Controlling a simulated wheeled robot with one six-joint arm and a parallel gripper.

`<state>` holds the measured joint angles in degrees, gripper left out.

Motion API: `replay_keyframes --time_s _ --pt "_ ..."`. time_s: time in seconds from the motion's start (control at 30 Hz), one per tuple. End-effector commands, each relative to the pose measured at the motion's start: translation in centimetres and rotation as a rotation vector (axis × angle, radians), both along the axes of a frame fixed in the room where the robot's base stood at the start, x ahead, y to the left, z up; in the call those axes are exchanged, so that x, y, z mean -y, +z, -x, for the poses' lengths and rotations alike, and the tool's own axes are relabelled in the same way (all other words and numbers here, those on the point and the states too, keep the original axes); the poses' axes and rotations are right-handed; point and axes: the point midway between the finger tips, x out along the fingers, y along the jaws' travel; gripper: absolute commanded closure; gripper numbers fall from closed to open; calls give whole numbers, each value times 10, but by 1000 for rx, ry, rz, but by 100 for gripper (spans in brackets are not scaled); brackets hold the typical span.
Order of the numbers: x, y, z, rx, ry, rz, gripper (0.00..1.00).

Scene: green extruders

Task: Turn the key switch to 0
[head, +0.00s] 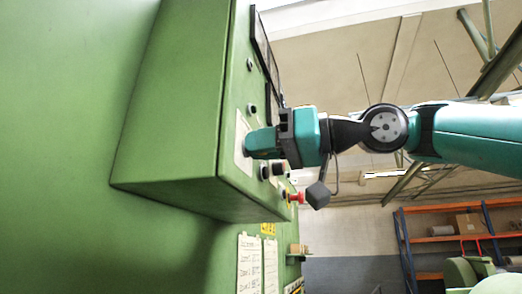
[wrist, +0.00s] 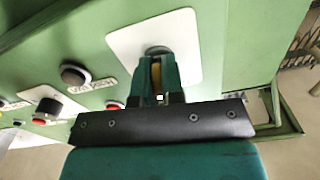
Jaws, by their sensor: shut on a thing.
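The key switch (wrist: 158,50) sits on a white plate (wrist: 184,30) on the green control box. Only its round grey rim and a narrow yellowish part between my fingers show; its position and any markings by it are hidden or unreadable. My gripper (wrist: 156,76) is shut on the key switch, with a teal finger on each side of it. In the head view, my gripper (head: 250,142) reaches in from the right and its fingertips are against the front of the box, covering the switch.
The green box (head: 172,100) juts out from a large green machine wall. Dark knobs (wrist: 74,75) and red buttons sit close by on the panel; a red button (head: 297,197) stands out below my gripper. Orange shelves (head: 455,209) stand farther back at the right.

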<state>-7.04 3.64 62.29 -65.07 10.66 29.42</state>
Motion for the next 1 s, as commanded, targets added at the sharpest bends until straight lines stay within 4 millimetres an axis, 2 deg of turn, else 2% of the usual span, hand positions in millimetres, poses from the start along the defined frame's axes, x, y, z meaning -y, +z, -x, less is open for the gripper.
replay_keyframes --time_s 0.33,0.87,0.9,0.97,1.0 --pt "0 0 0 122 -1 44 100" --pt "0 1 0 143 -1 52 100" --pt "0 1 0 143 -1 52 82" --pt "0 0 0 143 -1 52 68" --pt "0 0 0 142 -1 52 66"
